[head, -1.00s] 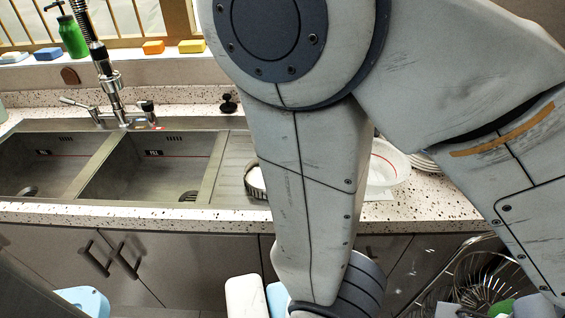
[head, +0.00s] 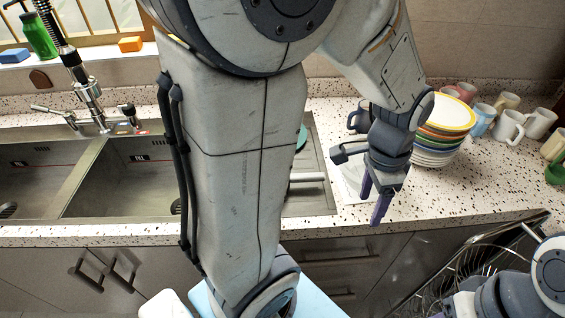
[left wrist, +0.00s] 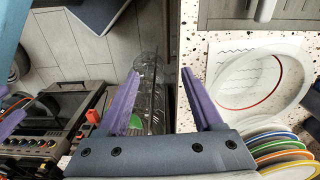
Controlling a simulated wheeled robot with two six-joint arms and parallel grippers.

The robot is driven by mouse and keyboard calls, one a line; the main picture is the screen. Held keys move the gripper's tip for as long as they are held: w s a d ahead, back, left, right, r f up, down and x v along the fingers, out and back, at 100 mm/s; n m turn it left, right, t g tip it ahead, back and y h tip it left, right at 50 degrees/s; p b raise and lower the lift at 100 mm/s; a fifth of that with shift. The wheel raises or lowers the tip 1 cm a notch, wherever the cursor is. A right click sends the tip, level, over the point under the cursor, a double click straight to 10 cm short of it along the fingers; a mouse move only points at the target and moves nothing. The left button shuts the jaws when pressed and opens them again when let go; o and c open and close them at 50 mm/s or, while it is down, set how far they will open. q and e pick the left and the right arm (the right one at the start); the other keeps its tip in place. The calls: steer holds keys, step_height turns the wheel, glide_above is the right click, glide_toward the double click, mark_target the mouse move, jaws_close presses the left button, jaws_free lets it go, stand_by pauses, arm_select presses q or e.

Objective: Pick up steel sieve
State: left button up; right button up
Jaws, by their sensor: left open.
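My left gripper (head: 373,203), with purple fingers, is open and hangs over the front of the counter. In the left wrist view its spread fingers (left wrist: 160,78) have nothing between them. I cannot pick out a steel sieve for certain. A pale see-through round dish (left wrist: 262,80) with a red line lies on a patterned sheet (left wrist: 225,50), to the right of the fingers and apart from them. In the head view my left arm and gripper hide most of that spot.
A stack of coloured plates and bowls (head: 445,120) stands right of the gripper, with several mugs (head: 510,125) behind. The double sink (head: 125,175) is at left. A light handle (head: 307,177) juts out over the drainboard. A wire rack (head: 480,262) is below the counter edge.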

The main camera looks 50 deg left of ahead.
arm_select(q)
steer(key=w+a, duration=0.1)
steer(key=a, duration=0.5)
steer(key=w+a+f+p, duration=0.1)
steer(key=a, duration=0.6)
steer(key=w+a, duration=0.1)
steer(key=a, duration=0.5)
steer(key=shift+w+a+f, duration=0.15)
steer(key=shift+f, duration=0.15)
glide_above(302, 175)
steer(key=f, duration=0.4)
steer(key=shift+d+f+p, duration=0.15)
steer(key=shift+d+p, duration=0.05)
steer(key=shift+p, duration=0.15)
steer(key=shift+a+f+p, duration=0.15)
steer(key=shift+f+p, duration=0.35)
steer(key=shift+f, duration=2.75)
jaws_close()
steer(key=shift+r, duration=0.1)
